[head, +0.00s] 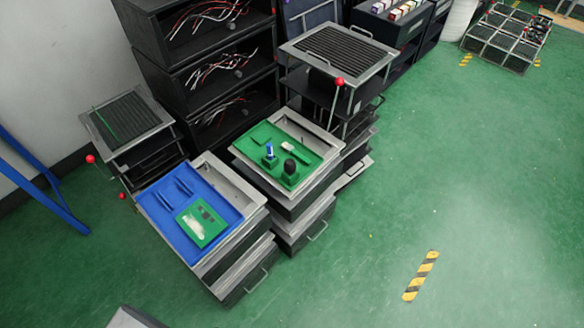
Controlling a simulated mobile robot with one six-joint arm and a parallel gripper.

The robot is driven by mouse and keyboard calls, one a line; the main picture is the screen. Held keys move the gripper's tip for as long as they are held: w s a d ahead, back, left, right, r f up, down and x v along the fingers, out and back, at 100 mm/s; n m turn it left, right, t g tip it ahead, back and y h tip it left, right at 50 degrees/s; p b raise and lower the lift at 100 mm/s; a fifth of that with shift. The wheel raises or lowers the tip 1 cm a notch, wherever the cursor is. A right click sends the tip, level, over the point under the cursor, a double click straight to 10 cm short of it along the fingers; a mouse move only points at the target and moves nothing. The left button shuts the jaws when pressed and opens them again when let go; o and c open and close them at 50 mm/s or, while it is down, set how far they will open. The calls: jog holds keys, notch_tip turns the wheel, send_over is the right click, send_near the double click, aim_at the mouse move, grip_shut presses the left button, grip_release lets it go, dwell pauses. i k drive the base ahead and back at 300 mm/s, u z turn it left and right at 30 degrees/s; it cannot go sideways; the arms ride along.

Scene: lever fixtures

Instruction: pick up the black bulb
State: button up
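The black bulb (290,166) stands upright in the green tray (259,137) on top of the middle drawer cabinet. It seems to rest on a small green base in the tray's front part. A blue-and-white item (270,150) stands just to its left, and a small white item (288,146) lies behind it. My gripper is not visible in the head view.
A blue tray (160,204) with a green board (203,222) tops the front left cabinet. Levers with red knobs (339,82) (91,159) stand by the grated fixtures. Dark shelves with wires (205,67) are behind. Green floor (450,170) is open at right.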

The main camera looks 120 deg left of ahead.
aim_at(290, 165)
jog(key=u, duration=0.9)
jog(key=k, duration=0.15)
jog(key=z, duration=3.35)
jog(key=k, duration=0.25)
jog(key=z, duration=2)
jog(key=k, duration=0.7)
jog(key=z, duration=0.45)
